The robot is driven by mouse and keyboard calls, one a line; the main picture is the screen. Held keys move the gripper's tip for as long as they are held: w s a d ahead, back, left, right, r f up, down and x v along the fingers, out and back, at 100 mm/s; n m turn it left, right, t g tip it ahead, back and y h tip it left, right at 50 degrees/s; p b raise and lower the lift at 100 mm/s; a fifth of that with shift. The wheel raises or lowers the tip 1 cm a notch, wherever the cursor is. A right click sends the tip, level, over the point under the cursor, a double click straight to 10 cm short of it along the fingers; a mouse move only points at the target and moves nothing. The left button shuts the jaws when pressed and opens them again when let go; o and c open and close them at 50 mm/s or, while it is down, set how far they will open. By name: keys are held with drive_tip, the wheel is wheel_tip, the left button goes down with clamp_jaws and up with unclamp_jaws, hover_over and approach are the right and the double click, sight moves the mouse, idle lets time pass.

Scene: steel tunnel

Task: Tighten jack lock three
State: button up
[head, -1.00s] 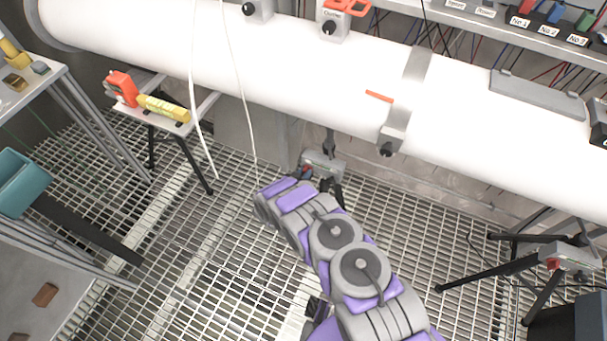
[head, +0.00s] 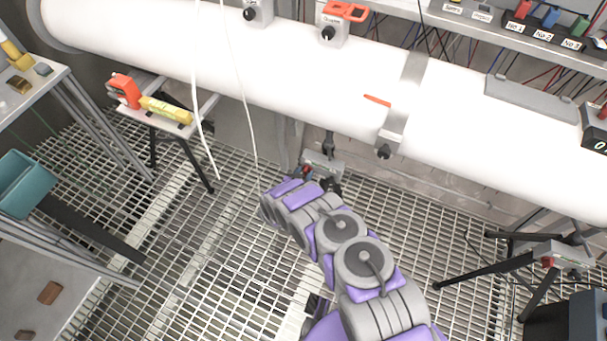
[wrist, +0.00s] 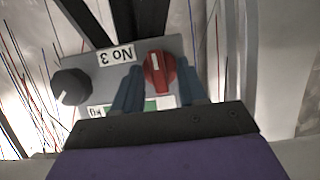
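In the wrist view a grey jack box (wrist: 88,65) carries an upside-down "No 3" label (wrist: 117,57). On it are a red lock knob (wrist: 159,72) with a white mark and a black knob (wrist: 70,87) to the left. My gripper (wrist: 159,88) is open, its two blue-grey fingers on either side of the red knob. I cannot tell whether they touch it. A green and white label shows partly behind the fingers. In the head view the jack (head: 325,167) stands under the white pipe, and my arm's end is beside it, with the fingers mostly hidden.
The large white pipe (head: 300,75) runs above the jack. Another tripod jack (head: 566,257) stands at the right. A small stand (head: 150,118) with orange and yellow tools is at the left. Thin white cables (head: 240,85) hang nearby. Grating floor (head: 230,270) is open left of my arm.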

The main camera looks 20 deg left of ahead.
drive_tip(key=shift+s, duration=0.1)
drive_tip(key=p+v, duration=0.5)
drive_tip(key=v, duration=1.2)
drive_tip(key=shift+s+a, duration=0.1)
drive_tip(key=shift+s, duration=0.1)
